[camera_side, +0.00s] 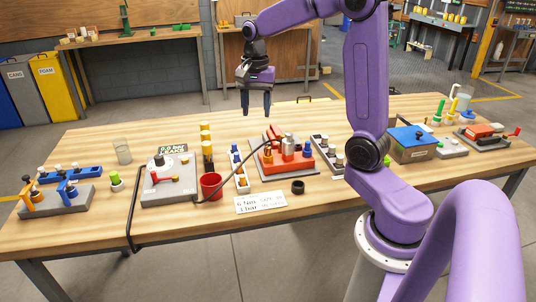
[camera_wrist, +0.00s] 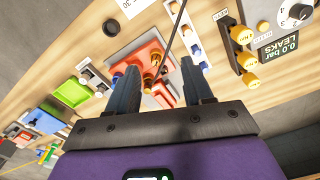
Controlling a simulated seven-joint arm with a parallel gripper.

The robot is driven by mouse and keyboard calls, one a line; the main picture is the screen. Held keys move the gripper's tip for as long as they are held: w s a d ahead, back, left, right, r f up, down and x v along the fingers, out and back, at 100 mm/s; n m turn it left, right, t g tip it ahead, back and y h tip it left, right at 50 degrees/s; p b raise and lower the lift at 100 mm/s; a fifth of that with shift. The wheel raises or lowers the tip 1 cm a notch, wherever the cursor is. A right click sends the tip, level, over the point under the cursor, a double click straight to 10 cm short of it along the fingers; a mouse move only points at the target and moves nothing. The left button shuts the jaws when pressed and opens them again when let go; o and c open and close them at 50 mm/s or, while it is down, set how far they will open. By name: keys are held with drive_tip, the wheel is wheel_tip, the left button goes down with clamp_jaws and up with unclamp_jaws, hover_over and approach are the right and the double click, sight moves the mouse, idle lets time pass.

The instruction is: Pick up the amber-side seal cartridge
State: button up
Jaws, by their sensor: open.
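My gripper (camera_side: 257,112) is open and empty, high above the table, fingers pointing down. Below it, slightly right in the side view, a red fixture (camera_side: 296,165) on a grey base carries amber, blue and metallic parts. An amber part (camera_side: 268,156) is on its left side. In the wrist view the red fixture (camera_wrist: 152,56) shows between my fingers (camera_wrist: 159,75), with amber parts (camera_wrist: 148,84) on it. A dark rack with yellow-capped pieces (camera_side: 207,150) stands further left. I cannot tell for sure which part is the seal cartridge.
A red cup (camera_side: 211,187) stands beside a white rack (camera_side: 240,176) with small parts. A dark ring (camera_side: 298,187) lies in front. A blue-lidded box (camera_side: 411,142) stands right.

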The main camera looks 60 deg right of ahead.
sight(268, 147)
drive_tip(key=d+m, duration=0.5)
drive_tip(key=d, duration=0.2)
drive_tip(key=f, duration=1.7)
drive_tip(key=shift+w+d, duration=0.1)
drive_tip(key=shift+w, duration=0.25)
clamp_jaws()
